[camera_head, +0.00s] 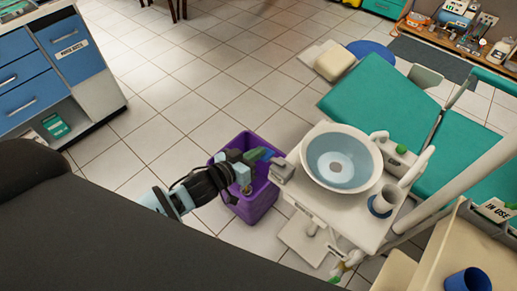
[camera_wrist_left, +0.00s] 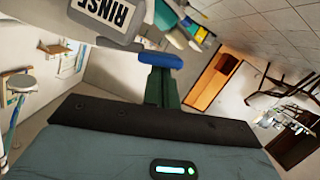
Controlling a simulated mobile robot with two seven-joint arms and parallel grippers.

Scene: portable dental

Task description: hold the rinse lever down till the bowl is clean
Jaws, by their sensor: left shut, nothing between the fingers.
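The round bowl (camera_head: 343,158) sits on the white dental unit, with a light blue inside and a paler patch at its centre. The grey rinse lever (camera_head: 282,170) sticks out at the unit's left side; its RINSE label shows upside down at the top of the left wrist view (camera_wrist_left: 105,14). My left gripper (camera_head: 263,154) is just left of the lever, above a purple bin. In the left wrist view its blue-tipped fingers (camera_wrist_left: 160,62) are shut and empty, close to the lever; I cannot tell whether they touch it. My right gripper is out of view.
The purple bin (camera_head: 252,203) stands on the tiles below my left gripper. A cup (camera_head: 384,201) stands at the unit's front right. The green dental chair (camera_head: 375,98) lies behind. Blue drawers (camera_head: 70,50) stand at far left, with open floor between.

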